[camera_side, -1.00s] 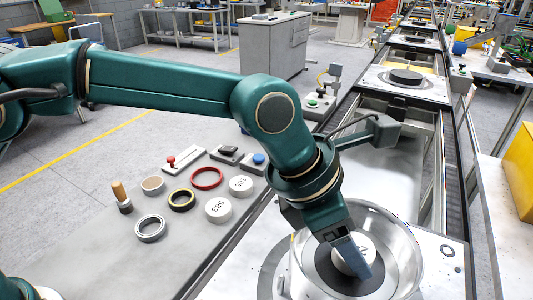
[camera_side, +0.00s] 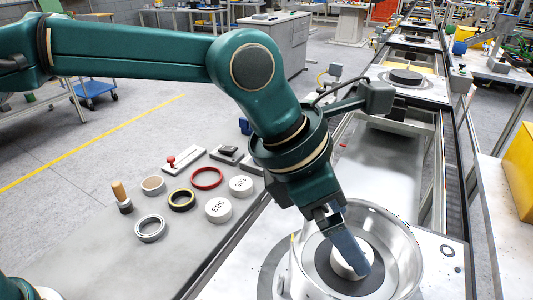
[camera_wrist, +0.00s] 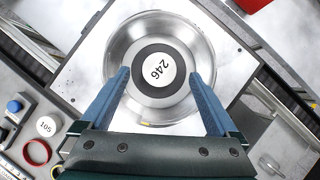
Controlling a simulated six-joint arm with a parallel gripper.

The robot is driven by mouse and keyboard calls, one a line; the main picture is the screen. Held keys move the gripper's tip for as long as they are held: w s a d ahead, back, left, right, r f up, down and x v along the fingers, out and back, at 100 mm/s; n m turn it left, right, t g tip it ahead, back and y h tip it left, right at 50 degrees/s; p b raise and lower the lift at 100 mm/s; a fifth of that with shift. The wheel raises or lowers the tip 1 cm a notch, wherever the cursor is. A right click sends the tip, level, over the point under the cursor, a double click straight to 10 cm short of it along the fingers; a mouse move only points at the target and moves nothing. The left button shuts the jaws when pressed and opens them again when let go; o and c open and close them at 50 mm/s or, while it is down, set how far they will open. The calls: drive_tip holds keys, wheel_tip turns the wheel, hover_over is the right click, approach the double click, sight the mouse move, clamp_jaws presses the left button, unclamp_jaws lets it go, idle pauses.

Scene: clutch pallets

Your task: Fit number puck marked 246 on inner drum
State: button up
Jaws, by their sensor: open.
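The white number puck marked 246 (camera_wrist: 157,68) sits flat in the middle of the dark round inner drum (camera_wrist: 140,82), inside the shiny metal bowl (camera_wrist: 118,38). In the side view the puck (camera_side: 340,268) is partly hidden behind a blue finger. The drum's dark face (camera_side: 336,283) and the bowl's wall (camera_side: 408,245) show around it. My gripper (camera_wrist: 159,74) is open, with one finger on each side of the puck and clear gaps in the wrist view. In the side view my gripper (camera_side: 355,262) reaches down into the bowl over the puck; exact fingertip height is unclear.
Left of the bowl, the grey bench carries white pucks marked 583 (camera_side: 218,210) and 105 (camera_side: 241,186), a red ring (camera_side: 207,178), a black-yellow ring (camera_side: 181,200), a grey ring (camera_side: 150,228) and a wooden-handled tool (camera_side: 121,197). The conveyor behind is clear up to another pallet (camera_side: 405,80).

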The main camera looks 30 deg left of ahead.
drive_tip(key=s+a+r+m, duration=0.2)
drive_tip(key=a+r+m, duration=0.3)
drive_tip(key=a+r, duration=0.5)
drive_tip(key=s+a+f+m+y, duration=0.1)
drive_tip(key=s+a+f+m, duration=0.2)
drive_tip(key=a+m, duration=0.3)
drive_tip(key=s+a+f+m+t+y, duration=0.1)
drive_tip(key=s+a+f+m+y, duration=0.1)
drive_tip(key=a+m, duration=0.5)
drive_tip(key=s+a+f+m+t+y, duration=0.1)
drive_tip(key=s+a+f+m+y, duration=0.1)
drive_tip(key=s+a+f+m, duration=0.2)
drive_tip(key=s+a+m, duration=0.2)
drive_tip(key=a, duration=0.1)
drive_tip(key=shift+s+f+m, duration=0.2)
drive_tip(key=shift+f+m, duration=0.15)
drive_tip(key=shift+m, duration=0.05)
